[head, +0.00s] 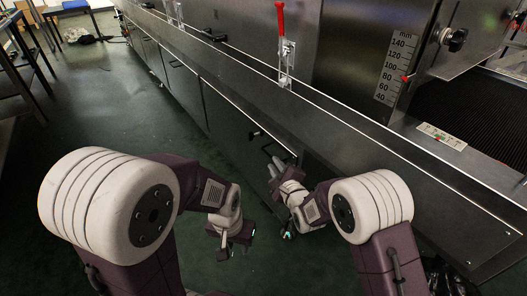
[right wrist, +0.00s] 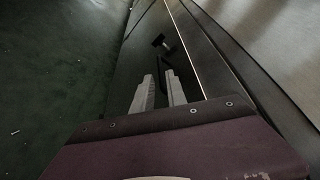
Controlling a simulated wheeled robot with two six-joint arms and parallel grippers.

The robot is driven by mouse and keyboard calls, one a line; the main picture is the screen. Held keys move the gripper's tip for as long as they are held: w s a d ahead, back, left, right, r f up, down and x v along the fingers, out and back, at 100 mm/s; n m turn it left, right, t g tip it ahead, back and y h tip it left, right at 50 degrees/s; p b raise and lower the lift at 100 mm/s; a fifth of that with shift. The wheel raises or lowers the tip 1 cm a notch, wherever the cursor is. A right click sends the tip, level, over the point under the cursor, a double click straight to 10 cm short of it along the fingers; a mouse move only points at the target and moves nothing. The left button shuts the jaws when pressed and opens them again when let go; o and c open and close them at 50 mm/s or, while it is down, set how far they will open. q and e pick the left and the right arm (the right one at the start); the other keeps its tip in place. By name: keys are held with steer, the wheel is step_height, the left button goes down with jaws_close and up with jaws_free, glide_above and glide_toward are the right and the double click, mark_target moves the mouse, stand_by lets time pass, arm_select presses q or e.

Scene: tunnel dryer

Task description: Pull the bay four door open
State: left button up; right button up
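The dryer's lower side carries a row of dark door panels; no bay number is legible, so I cannot tell which is bay four. The door panel (head: 228,125) nearest my right gripper looks closed. A black bar handle (head: 268,148) and a black knob (head: 254,134) are beside that gripper. My right gripper (head: 276,168) is open, its pale fingers apart. In the right wrist view the handle (right wrist: 162,66) rises from between or just beyond the fingertips (right wrist: 159,78); contact is unclear. The knob (right wrist: 159,40) is farther ahead. My left gripper (head: 232,244) hangs low over the floor, apart from the doors.
A long metal ledge (head: 350,125) runs above the doors. A red-handled toggle clamp (head: 285,50) stands on it. A millimetre scale (head: 396,68) and dark conveyor (head: 480,110) are at the right. Green floor (head: 120,110) is open at left; dark tables (head: 22,60) stand beyond.

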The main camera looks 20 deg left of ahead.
mark_target(267, 153)
steer(key=b+x, duration=0.1)
steer(key=x, duration=0.1)
steer(key=b+x, duration=0.2)
steer(key=x, duration=0.1)
steer(key=b+x, duration=0.1)
steer(key=x, duration=0.2)
steer(key=shift+s+f+b, duration=0.1)
steer(key=shift+f+b, duration=0.15)
steer(key=shift+b, duration=0.15)
steer(key=shift+w+a+r, duration=0.1)
steer(key=shift+w+a, duration=0.1)
steer(key=shift+w, duration=0.25)
steer(key=shift+c, duration=0.4)
jaws_close()
steer(key=shift+s, duration=0.1)
